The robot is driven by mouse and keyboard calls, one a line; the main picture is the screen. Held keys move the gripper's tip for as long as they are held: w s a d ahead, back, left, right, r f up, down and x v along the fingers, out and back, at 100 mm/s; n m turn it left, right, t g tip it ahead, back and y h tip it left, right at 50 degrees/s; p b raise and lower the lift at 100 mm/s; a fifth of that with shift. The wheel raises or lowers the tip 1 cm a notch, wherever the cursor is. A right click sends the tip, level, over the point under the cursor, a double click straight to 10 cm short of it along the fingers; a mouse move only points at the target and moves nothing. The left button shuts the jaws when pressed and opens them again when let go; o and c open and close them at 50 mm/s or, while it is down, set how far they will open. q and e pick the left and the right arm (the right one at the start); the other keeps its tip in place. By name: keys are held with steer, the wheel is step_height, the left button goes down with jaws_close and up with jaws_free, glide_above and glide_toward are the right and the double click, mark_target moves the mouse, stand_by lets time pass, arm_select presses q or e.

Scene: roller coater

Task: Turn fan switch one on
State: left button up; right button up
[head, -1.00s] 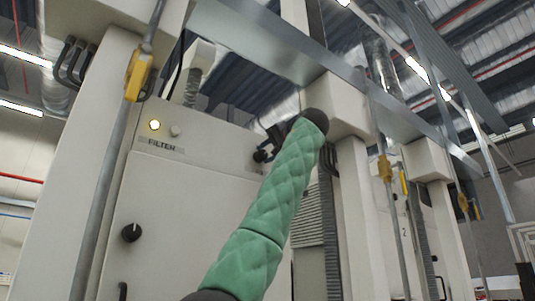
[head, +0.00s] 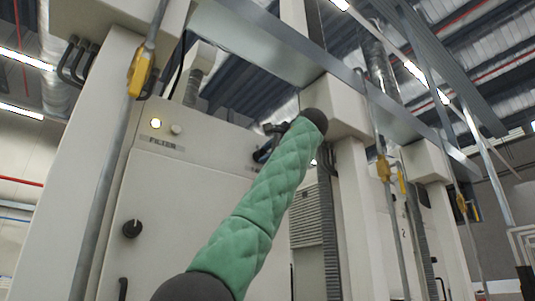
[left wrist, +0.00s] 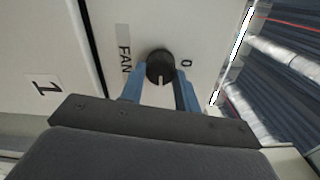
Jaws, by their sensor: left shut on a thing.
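The fan switch (left wrist: 160,67) is a round black knob on a pale panel, with a white pointer mark that points toward my gripper in the left wrist view. A "FAN" label is on its left and a "0" on its right. The blue fingers of my left gripper (left wrist: 160,92) are shut on the knob, one on each side. In the head view my left gripper (head: 270,142) is at the cabinet front, partly behind my green arm, and the knob is hidden there. My right gripper is not in view.
A lit lamp (head: 156,123) above the "FILTER" label and a black knob (head: 132,229) are on the cabinet front. A grey vertical pipe with a yellow fitting (head: 140,72) stands at left. More pipes and columns stand at right.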

arm_select(q)
steer(key=shift+m, duration=0.4)
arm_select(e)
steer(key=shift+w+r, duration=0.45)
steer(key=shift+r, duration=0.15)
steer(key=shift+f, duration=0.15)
arm_select(q)
steer(key=o, duration=0.8)
steer(key=shift+c, duration=0.2)
steer(key=shift+o, duration=1.1)
steer(key=shift+w+a, duration=0.1)
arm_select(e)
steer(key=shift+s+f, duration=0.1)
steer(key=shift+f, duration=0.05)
arm_select(q)
steer(key=b+v, duration=0.2)
steer(key=v, duration=0.5)
steer(key=shift+s+d+b, duration=0.25)
steer(key=shift+s+b, duration=0.05)
steer(key=shift+b, duration=0.1)
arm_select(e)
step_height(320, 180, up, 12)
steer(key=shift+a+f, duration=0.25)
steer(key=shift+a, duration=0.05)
